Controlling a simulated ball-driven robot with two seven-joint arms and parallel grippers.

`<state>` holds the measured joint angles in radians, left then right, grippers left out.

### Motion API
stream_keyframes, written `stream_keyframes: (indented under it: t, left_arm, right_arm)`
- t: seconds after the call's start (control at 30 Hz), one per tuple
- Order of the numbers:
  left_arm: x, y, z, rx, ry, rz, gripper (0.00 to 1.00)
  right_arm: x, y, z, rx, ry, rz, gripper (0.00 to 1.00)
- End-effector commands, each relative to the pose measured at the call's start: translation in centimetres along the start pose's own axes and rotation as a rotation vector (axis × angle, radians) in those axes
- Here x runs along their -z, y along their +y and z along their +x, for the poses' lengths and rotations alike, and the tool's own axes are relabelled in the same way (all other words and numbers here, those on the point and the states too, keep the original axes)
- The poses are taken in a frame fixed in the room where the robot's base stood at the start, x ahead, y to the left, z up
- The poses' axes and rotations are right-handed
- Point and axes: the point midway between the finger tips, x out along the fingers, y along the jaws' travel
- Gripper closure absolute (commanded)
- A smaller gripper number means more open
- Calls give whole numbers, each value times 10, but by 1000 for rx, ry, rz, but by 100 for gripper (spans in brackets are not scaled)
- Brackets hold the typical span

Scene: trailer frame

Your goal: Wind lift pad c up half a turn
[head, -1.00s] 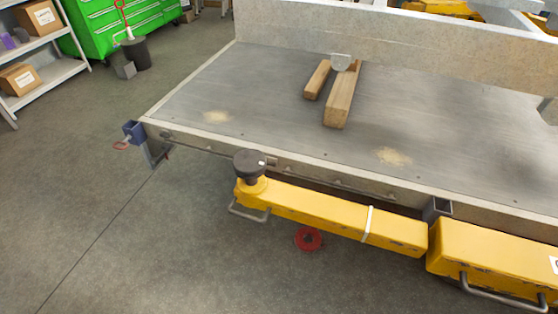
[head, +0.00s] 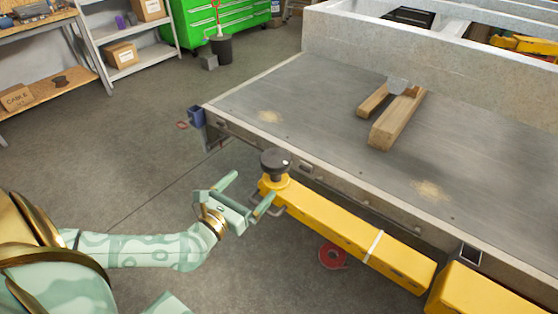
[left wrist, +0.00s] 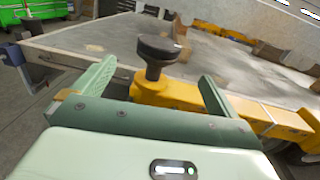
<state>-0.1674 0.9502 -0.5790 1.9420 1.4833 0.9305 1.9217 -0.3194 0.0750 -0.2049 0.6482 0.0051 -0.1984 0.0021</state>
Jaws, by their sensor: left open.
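The lift pad, a round black disc (head: 275,160) on a short threaded-looking post, stands at the end of a yellow lift arm (head: 330,222), beside the edge of the trailer deck. Whether it is pad c I cannot tell. My left gripper (head: 246,191) is open and empty, just left of the pad, its fingers pointing toward the deck. In the left wrist view the pad (left wrist: 158,47) stands beyond and between the two spread fingers, with no contact visible. The pad's underside is partly hidden. My right gripper is not in view.
The trailer deck (head: 310,110) lies right of my gripper, with wooden blocks (head: 397,118) on it. A blue bracket (head: 196,116) sticks out at its corner.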

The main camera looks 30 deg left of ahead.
Motion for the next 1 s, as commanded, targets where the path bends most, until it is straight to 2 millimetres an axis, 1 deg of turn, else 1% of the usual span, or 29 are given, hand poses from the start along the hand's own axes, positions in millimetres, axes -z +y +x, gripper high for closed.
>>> stream_keyframes:
  t: [0.03, 0.23, 0.3, 0.4, 0.5, 0.6, 0.7, 0.93, 0.97, 1.0]
  left_arm:
    - [4, 0, 14, -2, -3, 1, 2]
    - [6, 0, 66, -1, -1, 2, 2]
    - [7, 0, 82, -1, 0, 4, 2]
    - [6, 0, 101, 0, 0, 4, 2]
    - [6, 0, 114, 0, 1, 4, 2]
    - [5, 0, 122, -1, 2, 4, 2]
    - [4, 0, 126, 1, 2, 4, 2]
    - [3, 0, 126, 1, 1, 5, 2]
    - [3, 0, 126, 1, 1, 5, 10]
    - [3, 0, 126, 1, 1, 5, 22]
  right_arm:
    - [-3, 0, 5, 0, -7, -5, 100]
    - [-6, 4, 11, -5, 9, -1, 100]
    - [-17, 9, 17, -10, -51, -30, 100]
    - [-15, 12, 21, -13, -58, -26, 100]
    - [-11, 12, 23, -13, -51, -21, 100]
    - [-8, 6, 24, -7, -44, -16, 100]
    - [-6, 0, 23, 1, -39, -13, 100]
    - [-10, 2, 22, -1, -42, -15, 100]
    - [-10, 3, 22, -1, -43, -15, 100]
    - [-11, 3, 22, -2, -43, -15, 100]
